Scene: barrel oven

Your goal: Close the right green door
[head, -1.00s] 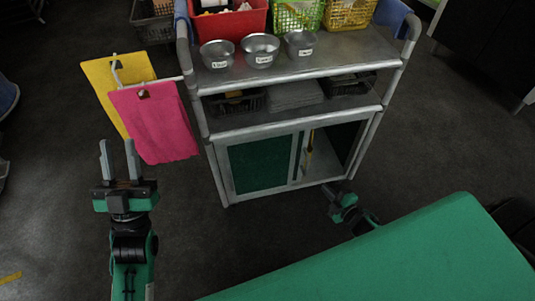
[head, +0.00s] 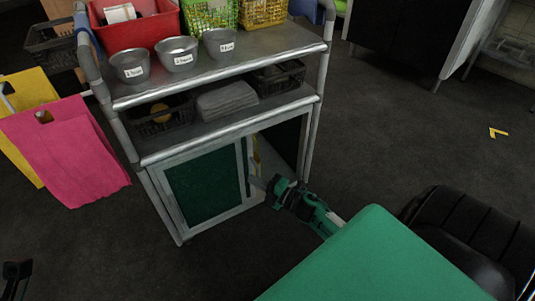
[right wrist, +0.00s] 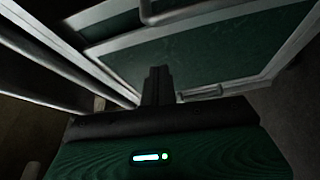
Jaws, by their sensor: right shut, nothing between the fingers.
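The metal cart's lower cabinet has a green door panel (head: 203,187) in a grey frame at the left of its front; it cannot be told whether this is one door or two overlapping. The right part of the cabinet (head: 283,140) is open and dark inside. My right gripper (head: 257,183) is shut and empty, its fingertips at the right edge of the green panel's frame. In the right wrist view the shut fingers (right wrist: 157,75) point at a grey-framed green panel (right wrist: 195,48); contact is unclear. My left gripper (head: 15,270) shows only partly at the lower left.
The cart's top (head: 220,70) holds metal bowls and baskets, and its middle shelf holds black trays and grey cloths. Pink (head: 65,150) and yellow sheets hang at its left. A black chair (head: 470,235) stands at the lower right. Floor before the cart is clear.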

